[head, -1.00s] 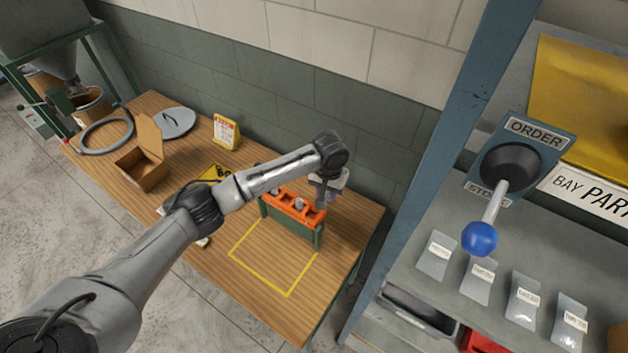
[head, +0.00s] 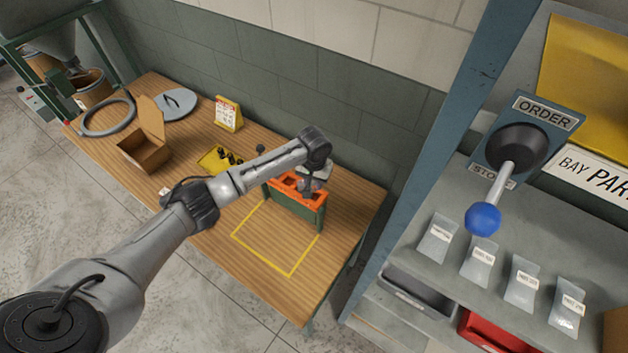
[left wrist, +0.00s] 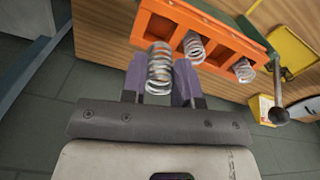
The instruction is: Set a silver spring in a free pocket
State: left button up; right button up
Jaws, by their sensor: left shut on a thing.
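My left gripper (head: 308,190) is over the orange-topped rack (head: 318,198) at the back of the wooden table. In the left wrist view its purple fingers (left wrist: 160,82) are shut on a silver spring (left wrist: 159,66). The held spring shows just outside the edge of the orange rack top (left wrist: 150,28), which has several rectangular pockets. Two other silver springs stand in the rack, one in a middle pocket (left wrist: 194,46) and one toward the end (left wrist: 243,69). A pocket on the left looks empty. The held spring cannot be made out in the head view. My right gripper is not in view.
A lever with a dark ball knob (left wrist: 278,116) sticks out at the rack's end. A yellow tray with dark parts (head: 218,158), a cardboard box (head: 146,148) and a yellow sign (head: 228,113) stand left. The yellow outlined table area (head: 275,240) is clear. A blue post (head: 437,150) rises at right.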

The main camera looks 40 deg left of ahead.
aim_at(314, 190)
pick_arm(q)
jog(key=shift+f+b, duration=1.55)
jog(key=shift+f, duration=1.1)
jog(key=o, duration=1)
